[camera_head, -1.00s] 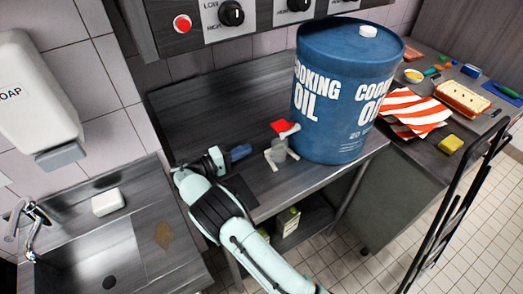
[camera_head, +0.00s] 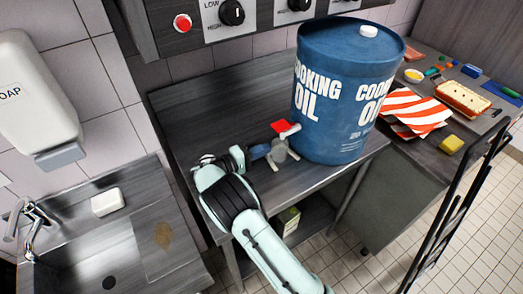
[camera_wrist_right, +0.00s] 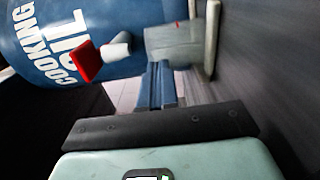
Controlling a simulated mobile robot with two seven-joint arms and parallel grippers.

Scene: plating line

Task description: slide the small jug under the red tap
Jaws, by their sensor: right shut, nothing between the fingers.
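The small grey jug (camera_head: 279,153) stands on the steel counter, close below the red tap (camera_head: 281,126) with its white spout on the blue oil drum (camera_head: 343,100). Pale bars (camera_head: 293,154) lie at the jug's base. My right gripper (camera_head: 262,151) is shut and empty, with its blue fingertips just left of the jug. In the right wrist view the shut fingers (camera_wrist_right: 160,84) point at the jug (camera_wrist_right: 174,45), touching or nearly so. A pale bar (camera_wrist_right: 209,42) stands beside it, and the red tap (camera_wrist_right: 86,61) is to the left. My left gripper is not seen.
A sink (camera_head: 95,262) and a soap dispenser (camera_head: 38,105) are at left. A control panel with knobs (camera_head: 231,13) hangs above the counter. A side table at right holds a striped cloth (camera_head: 412,112) and food items. The counter left of the drum is mostly clear.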

